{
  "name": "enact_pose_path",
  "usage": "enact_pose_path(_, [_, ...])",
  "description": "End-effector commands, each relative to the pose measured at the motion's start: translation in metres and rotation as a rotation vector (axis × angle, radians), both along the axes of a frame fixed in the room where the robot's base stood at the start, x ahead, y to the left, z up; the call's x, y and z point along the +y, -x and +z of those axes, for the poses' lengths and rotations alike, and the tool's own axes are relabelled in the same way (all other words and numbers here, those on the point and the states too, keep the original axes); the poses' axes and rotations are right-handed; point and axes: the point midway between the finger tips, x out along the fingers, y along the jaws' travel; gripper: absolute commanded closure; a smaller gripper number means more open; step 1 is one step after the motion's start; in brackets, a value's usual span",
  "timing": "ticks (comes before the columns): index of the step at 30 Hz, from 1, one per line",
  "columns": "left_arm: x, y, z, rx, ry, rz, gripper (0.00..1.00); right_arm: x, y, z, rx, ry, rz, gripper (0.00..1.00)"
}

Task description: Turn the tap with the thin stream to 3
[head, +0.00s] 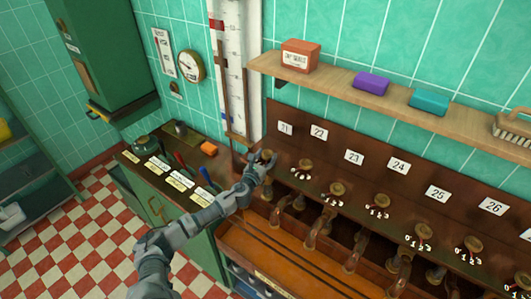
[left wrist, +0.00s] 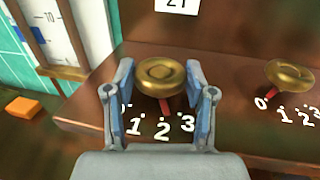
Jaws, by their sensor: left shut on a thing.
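A row of brass tap knobs runs along the brown wooden ledge under number cards. My left gripper (head: 264,161) is at the knob below card 21 (head: 285,128), at the left end of the row. In the left wrist view its fingers (left wrist: 160,105) are shut on this brass knob (left wrist: 160,75), one on each side. The knob's red pointer (left wrist: 164,105) points toward the 2 of its scale. The neighbouring knob (left wrist: 290,75) has its red pointer toward 0. Copper spouts (head: 313,232) hang below the ledge. I cannot make out any stream. My right gripper is not in view.
A wooden shelf (head: 350,88) above holds an orange box (head: 300,55), a purple block (head: 371,83), a teal block (head: 429,101) and a brush (head: 515,128). A green cabinet top (head: 150,165) with tools and labels is at the left. A tall white gauge (head: 235,70) stands behind.

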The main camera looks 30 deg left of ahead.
Motion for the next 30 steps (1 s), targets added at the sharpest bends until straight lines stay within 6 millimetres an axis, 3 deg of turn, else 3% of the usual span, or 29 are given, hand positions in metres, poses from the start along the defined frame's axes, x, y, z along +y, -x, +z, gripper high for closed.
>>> enact_pose_path(9, [0.0,-0.001,0.003,-0.003,0.0,0.125,0.8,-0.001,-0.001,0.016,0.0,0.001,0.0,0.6])
enact_pose_path(24, [0.0,-0.001,0.002,-0.005,-0.003,0.147,0.8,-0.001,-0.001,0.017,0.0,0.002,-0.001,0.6])
enact_pose_path(25, [0.0,-0.001,0.002,-0.005,-0.003,0.147,0.43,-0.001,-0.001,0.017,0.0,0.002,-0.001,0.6])
enact_pose_path(28, [0.0,-0.001,0.002,-0.004,-0.003,0.146,0.2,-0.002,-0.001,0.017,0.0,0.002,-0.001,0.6])
enact_pose_path(30, [0.0,-0.001,0.001,-0.003,-0.003,0.146,0.2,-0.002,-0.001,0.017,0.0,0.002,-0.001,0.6])
